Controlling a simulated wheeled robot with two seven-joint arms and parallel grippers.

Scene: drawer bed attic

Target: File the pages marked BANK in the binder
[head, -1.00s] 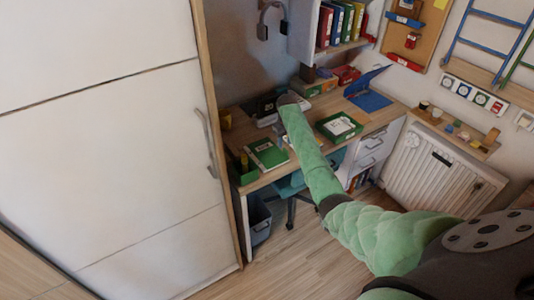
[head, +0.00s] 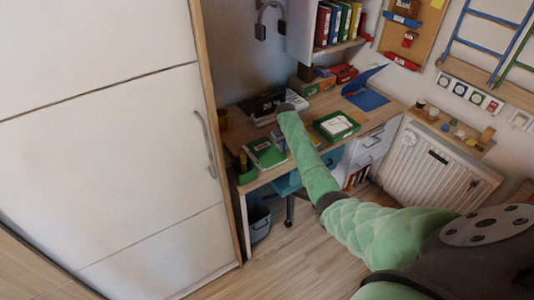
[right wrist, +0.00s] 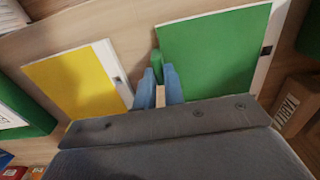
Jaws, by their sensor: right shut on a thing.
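An open blue binder (head: 367,98) stands at the right back of the desk, one cover raised. A green tray (head: 322,130) with white pages (head: 338,124) is on the desk in front of it; I cannot read any marking. My right arm reaches over the desk and hides its own gripper in the head view. In the right wrist view my right gripper (right wrist: 160,84) is shut on a small green thing (right wrist: 156,62), between a yellow folder (right wrist: 75,85) and a green folder (right wrist: 212,52). What the green thing is, I cannot tell. My left gripper is out of view.
A shelf with coloured binders (head: 340,22) hangs above. A brown box (right wrist: 298,103) is at the right in the wrist view. A tall white wardrobe (head: 110,150) closes off the left.

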